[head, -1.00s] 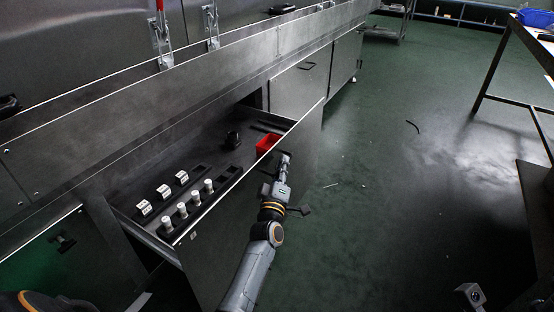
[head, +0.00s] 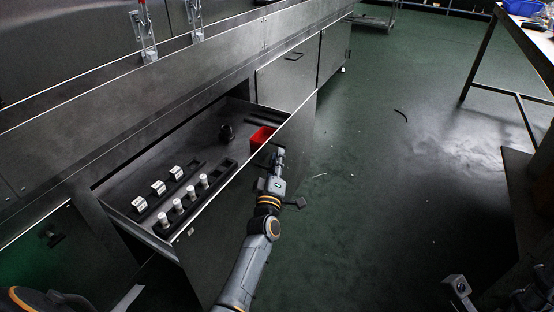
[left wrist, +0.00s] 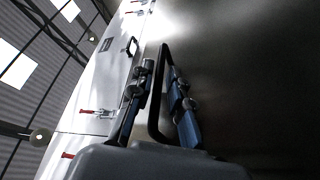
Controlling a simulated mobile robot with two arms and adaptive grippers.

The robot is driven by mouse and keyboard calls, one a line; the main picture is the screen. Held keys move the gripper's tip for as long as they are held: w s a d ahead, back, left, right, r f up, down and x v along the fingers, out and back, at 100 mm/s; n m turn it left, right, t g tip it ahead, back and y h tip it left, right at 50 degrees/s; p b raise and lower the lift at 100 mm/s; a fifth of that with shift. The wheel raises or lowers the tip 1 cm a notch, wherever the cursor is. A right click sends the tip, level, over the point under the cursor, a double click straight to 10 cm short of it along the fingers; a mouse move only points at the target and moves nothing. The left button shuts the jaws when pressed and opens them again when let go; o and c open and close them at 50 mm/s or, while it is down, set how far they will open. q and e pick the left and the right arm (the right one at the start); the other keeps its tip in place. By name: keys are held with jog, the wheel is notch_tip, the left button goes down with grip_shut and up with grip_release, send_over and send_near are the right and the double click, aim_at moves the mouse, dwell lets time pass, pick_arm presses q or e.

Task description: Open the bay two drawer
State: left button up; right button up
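The bay two drawer (head: 224,243) is a dark metal drawer standing well out from the cabinet. It holds white-capped vials (head: 178,205) in a black rack, white labelled blocks (head: 158,187), a red bin (head: 261,138) and a small black item (head: 226,132). My left gripper (head: 278,156) is at the outer side of the drawer front. In the left wrist view the black bar handle (left wrist: 155,100) lies between the two fingers of the left gripper (left wrist: 160,68), which are closed in around it. The handle is hidden by the gripper in the head view.
A closed cabinet door (head: 287,75) with a handle is beyond the drawer. Red-handled clamps (head: 145,30) stand above the ledge. A table (head: 528,40) with a blue bin (head: 523,7) is at the right. The green floor (head: 390,180) between is mostly clear, with small debris.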

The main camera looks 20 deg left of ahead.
pick_arm(q)
jog(key=shift+s, duration=0.2)
jog(key=v, duration=1.1)
jog(key=shift+s+d, duration=0.2)
jog(key=shift+s, duration=0.1)
